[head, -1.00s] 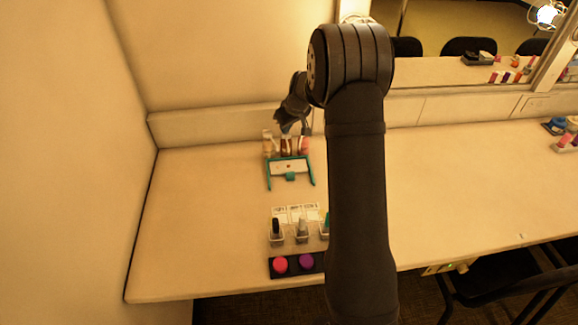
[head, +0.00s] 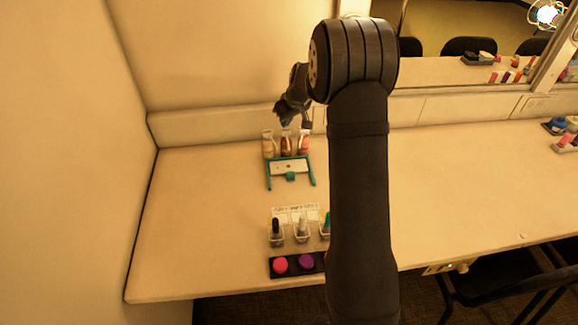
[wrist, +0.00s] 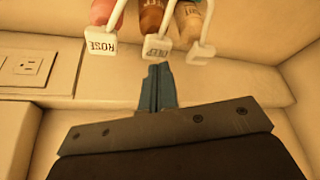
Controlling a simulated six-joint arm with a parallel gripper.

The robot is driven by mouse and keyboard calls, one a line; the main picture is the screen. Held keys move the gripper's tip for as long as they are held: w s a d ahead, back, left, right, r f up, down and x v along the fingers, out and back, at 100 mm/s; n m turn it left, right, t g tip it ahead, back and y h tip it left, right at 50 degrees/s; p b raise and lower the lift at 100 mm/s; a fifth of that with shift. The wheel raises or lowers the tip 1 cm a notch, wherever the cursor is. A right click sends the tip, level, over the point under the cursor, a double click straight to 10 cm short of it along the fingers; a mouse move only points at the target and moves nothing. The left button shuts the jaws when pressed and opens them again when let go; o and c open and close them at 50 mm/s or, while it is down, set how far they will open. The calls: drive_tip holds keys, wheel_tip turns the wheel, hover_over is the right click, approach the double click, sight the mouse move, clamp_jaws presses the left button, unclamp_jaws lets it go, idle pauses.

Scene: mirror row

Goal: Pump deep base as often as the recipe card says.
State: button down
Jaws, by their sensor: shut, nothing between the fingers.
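Three pump bottles stand in a row at the back of the counter. The deep base bottle (head: 286,146), brown, is the middle one, with a pale bottle (head: 268,146) on its left and a pink one (head: 304,145) on its right. In the wrist view the white pump heads read ROSE (wrist: 101,40) and DEEP (wrist: 156,47); the third label is hard to read. My gripper (wrist: 157,66) is shut and empty, its tips just short of the DEEP head in that view. In the head view my gripper (head: 290,122) is above the bottles. No recipe card can be read.
A teal frame with a white plate (head: 291,167) stands before the bottles. Nearer are small white cards (head: 296,212), several nail-polish-like bottles (head: 302,231) and a dark tray with a red (head: 280,265) and a purple round piece (head: 306,262). A wall bounds the left.

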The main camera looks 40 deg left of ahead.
drive_tip(key=shift+f, duration=0.15)
drive_tip(key=shift+f, duration=1.15)
drive_tip(key=shift+r, duration=1.3)
drive_tip(key=shift+r, duration=3)
